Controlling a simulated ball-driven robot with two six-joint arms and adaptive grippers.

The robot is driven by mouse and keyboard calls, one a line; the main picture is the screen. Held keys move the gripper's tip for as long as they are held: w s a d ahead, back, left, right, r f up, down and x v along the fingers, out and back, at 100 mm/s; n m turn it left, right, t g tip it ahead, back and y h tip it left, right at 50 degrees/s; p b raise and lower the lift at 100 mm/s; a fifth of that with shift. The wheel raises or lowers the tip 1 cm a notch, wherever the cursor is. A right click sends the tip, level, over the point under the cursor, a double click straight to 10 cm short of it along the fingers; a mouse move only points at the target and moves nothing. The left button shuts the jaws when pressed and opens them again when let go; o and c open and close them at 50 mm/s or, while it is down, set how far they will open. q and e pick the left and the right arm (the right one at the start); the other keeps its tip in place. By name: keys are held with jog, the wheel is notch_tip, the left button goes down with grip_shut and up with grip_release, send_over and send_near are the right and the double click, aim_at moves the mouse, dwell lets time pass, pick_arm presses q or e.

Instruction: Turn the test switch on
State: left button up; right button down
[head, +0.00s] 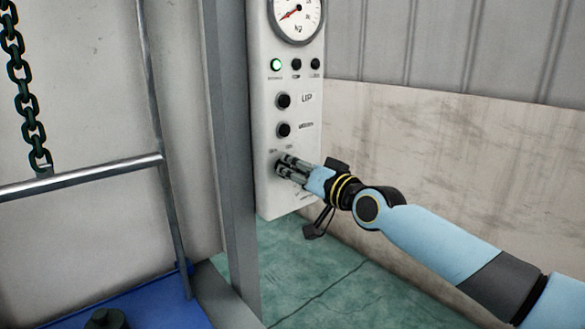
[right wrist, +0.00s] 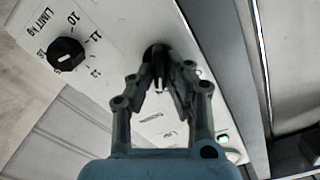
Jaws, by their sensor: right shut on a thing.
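The white control panel (head: 264,110) hangs beside a grey post. The test switch is mostly hidden behind my right gripper (head: 283,166) in the head view. In the right wrist view its dark round base (right wrist: 156,51) shows just beyond the fingertips. My right gripper (right wrist: 160,80) is shut on the switch's lever, low on the panel. Which way the lever is set cannot be told. My left gripper is not in view.
Above the switch are two black buttons (head: 284,101), a lit green lamp (head: 276,65) and a kg dial (head: 297,14). A black limit knob (right wrist: 66,54) sits near the switch. A metal railing (head: 80,177) and chain (head: 25,100) stand left.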

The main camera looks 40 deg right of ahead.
jog(key=c, duration=1.3)
grip_release()
jog(key=shift+c, duration=0.2)
